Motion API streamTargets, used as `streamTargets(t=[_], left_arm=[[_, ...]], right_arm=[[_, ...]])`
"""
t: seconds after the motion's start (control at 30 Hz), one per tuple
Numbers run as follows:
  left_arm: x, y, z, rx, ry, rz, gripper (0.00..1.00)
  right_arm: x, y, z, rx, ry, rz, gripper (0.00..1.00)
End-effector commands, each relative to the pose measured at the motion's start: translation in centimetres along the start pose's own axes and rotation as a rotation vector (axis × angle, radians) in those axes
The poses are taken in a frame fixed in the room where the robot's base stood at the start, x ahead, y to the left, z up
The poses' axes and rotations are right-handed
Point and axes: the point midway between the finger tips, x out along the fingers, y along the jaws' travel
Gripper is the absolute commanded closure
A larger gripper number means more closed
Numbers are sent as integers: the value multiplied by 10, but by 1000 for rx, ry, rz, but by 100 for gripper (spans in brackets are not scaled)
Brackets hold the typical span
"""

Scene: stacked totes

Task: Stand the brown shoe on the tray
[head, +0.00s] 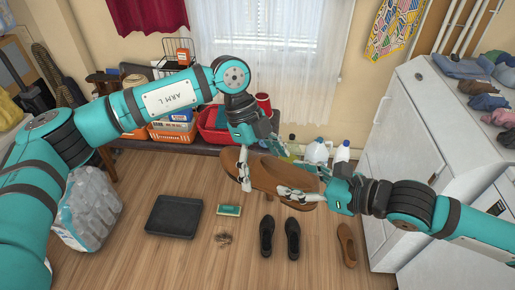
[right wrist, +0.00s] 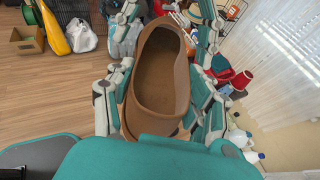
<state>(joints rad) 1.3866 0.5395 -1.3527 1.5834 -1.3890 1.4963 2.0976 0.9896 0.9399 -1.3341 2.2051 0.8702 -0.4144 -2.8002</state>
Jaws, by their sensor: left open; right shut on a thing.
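A brown shoe (head: 268,174) is in the air above the floor. My right gripper (head: 300,182) is shut on it at its right end, and in the right wrist view the shoe (right wrist: 160,75) sits between the fingers with its opening facing the camera. My left gripper (head: 257,160) is open at the shoe's left part, with its fingers around or very close to it; contact is unclear. The black tray (head: 174,216) lies flat and empty on the floor, to the left of and below the held shoe. A second brown shoe (head: 346,244) stands on the floor at right.
A pair of black shoes (head: 279,237) stands on the floor right of the tray. A green and white sponge-like item (head: 229,210) and a small brown pile (head: 222,238) lie between. A bottle pack (head: 88,210) is left of the tray. A bench with bins and a white cabinet (head: 400,150) border the floor.

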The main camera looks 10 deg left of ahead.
Motion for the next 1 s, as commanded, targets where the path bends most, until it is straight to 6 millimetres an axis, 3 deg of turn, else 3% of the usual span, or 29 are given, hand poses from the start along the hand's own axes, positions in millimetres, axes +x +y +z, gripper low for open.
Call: streamTargets(t=[0.13, 0.43, 0.97, 1.0], left_arm=[[10, 0, 0, 1, 1, 1, 0], [12, 0, 0, 1, 1, 0, 0], [11, 0, 0, 0, 1, -1, 69], [10, 0, -1, 1, 1, -2, 71]], right_arm=[[0, 0, 1, -1, -3, 0, 89], [0, 0, 1, -1, -3, 0, 89], [0, 1, 1, -1, -3, 2, 89], [0, 1, 1, 0, -3, 2, 44]])
